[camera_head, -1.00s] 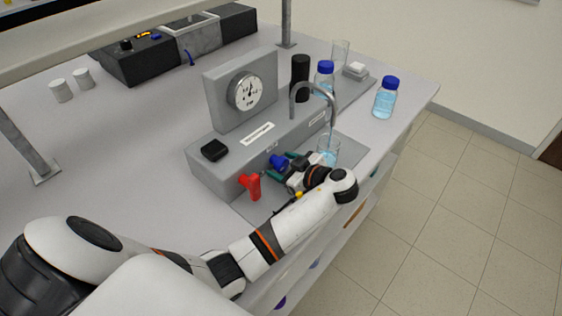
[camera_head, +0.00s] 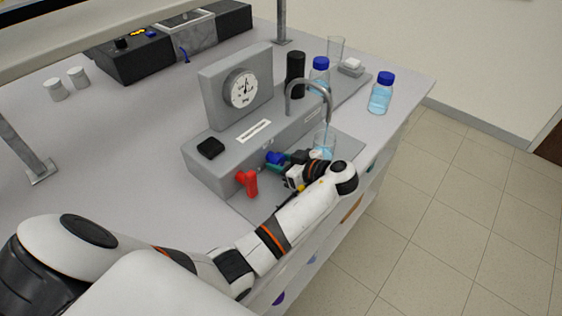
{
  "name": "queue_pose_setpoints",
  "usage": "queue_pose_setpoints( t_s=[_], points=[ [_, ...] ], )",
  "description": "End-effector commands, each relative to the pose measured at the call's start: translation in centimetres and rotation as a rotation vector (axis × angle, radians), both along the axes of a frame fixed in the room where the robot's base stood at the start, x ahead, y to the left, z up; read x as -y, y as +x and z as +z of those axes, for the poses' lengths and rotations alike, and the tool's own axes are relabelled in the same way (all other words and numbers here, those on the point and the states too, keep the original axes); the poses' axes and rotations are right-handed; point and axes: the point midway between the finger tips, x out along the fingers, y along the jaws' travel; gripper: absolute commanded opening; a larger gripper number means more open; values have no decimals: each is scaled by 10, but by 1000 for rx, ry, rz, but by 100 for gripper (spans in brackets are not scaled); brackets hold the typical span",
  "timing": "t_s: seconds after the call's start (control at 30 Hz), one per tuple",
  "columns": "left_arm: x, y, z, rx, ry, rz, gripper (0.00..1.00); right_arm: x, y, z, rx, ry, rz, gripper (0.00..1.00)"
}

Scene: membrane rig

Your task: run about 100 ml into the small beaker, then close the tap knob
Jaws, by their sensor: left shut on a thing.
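The small beaker (camera_head: 325,148) stands under the curved metal spout (camera_head: 308,83) at the right end of the grey rig. It holds pale blue liquid, and my wrist hides its lower part, so I cannot read its level. A thin pale streak shows between spout and beaker. My left gripper (camera_head: 280,162) is shut on the blue knob (camera_head: 274,157) on the rig's front. Its dark teal fingers lie on either side of the knob and partly hide it. A red knob (camera_head: 247,183) sits free to the left. My right gripper is out of view.
The grey rig (camera_head: 215,172) carries a dial gauge (camera_head: 241,89) and a black cylinder (camera_head: 295,75). Blue-capped bottles (camera_head: 381,94) (camera_head: 319,76) and an empty glass (camera_head: 335,49) stand behind and right. The bench's right edge is close to the beaker.

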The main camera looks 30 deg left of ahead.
Motion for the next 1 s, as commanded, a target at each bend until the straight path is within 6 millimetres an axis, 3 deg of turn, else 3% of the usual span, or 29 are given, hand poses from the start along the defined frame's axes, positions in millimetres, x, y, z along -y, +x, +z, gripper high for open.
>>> queue_pose_setpoints(
  t_s=[0.5, 1.0],
  points=[
    [-1, 1, 1, -334, 48, 3, 16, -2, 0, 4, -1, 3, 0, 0],
    [-1, 1, 1, -407, 60, 0, 16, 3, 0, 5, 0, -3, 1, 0]
  ],
)
